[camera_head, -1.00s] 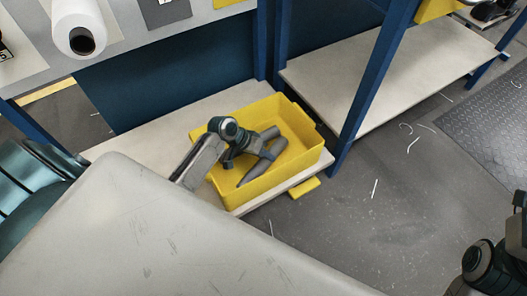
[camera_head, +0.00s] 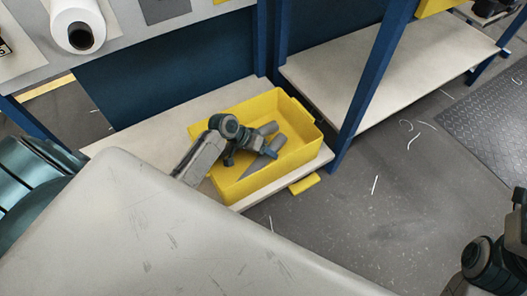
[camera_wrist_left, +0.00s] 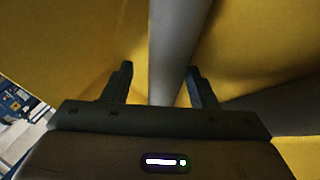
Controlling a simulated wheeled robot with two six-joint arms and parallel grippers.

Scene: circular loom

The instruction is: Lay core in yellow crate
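The yellow crate (camera_head: 305,150) stands on a low pale shelf in the head view. Several grey tube-like cores (camera_head: 277,144) lie in it, partly hidden by my left arm. My left gripper (camera_head: 268,152) is down inside the crate. In the left wrist view its two fingers (camera_wrist_left: 158,85) stand apart, with a grey core (camera_wrist_left: 172,45) running between them. A gap shows on the left of that core, and the right finger is close to it. Another grey core (camera_wrist_left: 285,115) lies at the right there. Of my right arm only dark links show at the lower right edge.
A blue post (camera_head: 365,90) rises just right of the crate. A second low shelf (camera_head: 350,75) lies beyond it. A white roll (camera_head: 78,25) is on the upper bench at top left. Grey floor with white scraps is open at the right.

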